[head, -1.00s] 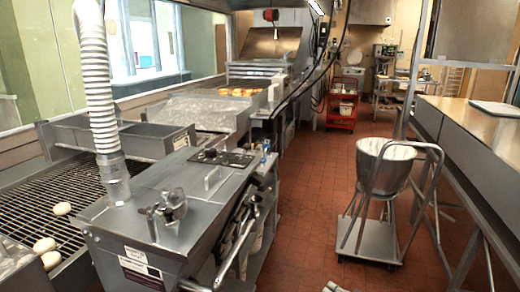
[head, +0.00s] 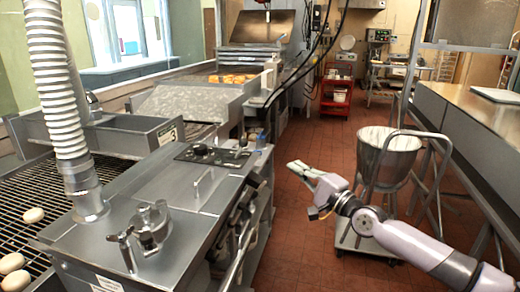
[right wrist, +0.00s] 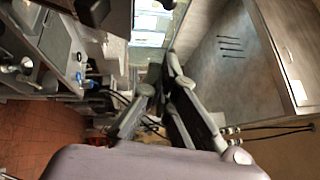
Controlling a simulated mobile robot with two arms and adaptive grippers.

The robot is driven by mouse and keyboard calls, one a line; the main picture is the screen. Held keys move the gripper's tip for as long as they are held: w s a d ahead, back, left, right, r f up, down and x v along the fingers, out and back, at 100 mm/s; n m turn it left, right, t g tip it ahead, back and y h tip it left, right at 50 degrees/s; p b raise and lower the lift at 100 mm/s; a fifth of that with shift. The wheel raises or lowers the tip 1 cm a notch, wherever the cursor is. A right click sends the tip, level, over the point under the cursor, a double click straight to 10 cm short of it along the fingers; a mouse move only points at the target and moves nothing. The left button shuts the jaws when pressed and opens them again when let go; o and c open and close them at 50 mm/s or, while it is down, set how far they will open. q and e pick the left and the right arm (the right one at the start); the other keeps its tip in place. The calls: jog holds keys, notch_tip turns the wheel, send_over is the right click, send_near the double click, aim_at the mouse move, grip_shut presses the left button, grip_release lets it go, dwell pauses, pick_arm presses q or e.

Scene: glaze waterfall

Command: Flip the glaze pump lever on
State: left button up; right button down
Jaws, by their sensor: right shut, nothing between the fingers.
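The steel glaze machine (head: 175,180) stands at left centre in the head view. On its top are a dark control panel (head: 215,155) with black knobs, an upright handle (head: 197,190) and a metal fitting with a small lever (head: 122,240) near the front. I cannot tell which part is the pump lever, or its position. My right gripper (head: 297,168) is shut and empty, over the floor to the right of the machine, apart from it. Its dark fingers also show in the right wrist view (right wrist: 163,92). My left gripper is not in view.
A steel bowl on a wheeled stand (head: 390,150) is behind my right arm. A long steel counter (head: 475,115) is at right. A ribbed white hose (head: 55,90) rises from the machine. Doughnuts (head: 12,263) lie on the wire conveyor. The red tiled aisle (head: 310,125) is open.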

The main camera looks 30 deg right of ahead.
aim_at(240, 150)
pick_arm(q)
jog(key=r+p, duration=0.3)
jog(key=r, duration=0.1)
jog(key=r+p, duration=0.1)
jog(key=p, duration=0.1)
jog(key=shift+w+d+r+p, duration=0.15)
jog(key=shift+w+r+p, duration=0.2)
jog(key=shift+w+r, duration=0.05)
pick_arm(e)
jog(key=w+a+r, duration=0.2)
jog(key=w+a, duration=0.2)
jog(key=w, duration=0.8)
jog(key=shift+w, duration=0.3)
jog(key=shift+r, duration=0.1)
